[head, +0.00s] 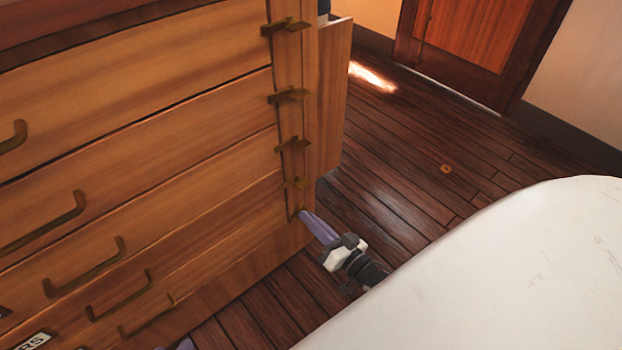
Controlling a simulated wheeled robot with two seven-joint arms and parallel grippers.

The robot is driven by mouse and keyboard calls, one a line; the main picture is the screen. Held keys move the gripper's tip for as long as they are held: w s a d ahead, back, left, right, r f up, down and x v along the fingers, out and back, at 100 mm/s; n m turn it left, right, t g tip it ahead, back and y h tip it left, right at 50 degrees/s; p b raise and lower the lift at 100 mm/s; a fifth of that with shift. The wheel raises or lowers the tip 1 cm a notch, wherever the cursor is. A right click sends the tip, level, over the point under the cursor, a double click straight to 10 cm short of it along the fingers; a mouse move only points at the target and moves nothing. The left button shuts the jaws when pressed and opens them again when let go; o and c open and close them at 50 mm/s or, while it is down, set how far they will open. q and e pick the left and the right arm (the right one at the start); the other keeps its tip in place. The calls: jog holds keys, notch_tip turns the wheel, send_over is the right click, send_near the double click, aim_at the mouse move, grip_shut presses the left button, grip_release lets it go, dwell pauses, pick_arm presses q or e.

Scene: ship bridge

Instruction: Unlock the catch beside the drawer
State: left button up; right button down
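A wooden drawer cabinet (130,150) fills the left side. A purple bit at the bottom edge seems to be my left gripper (180,345), mostly out of frame.
Brass drawer handles, such as the lowest one (147,318), stick out from the cabinet front. A wooden panel (332,95) stands out behind the post. The plank floor (430,150) is open to the right, with a door (475,40) at the back.

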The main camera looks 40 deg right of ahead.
jog(key=shift+n, duration=3.2)
jog(key=c, duration=2)
grip_release()
jog(key=shift+s, duration=0.1)
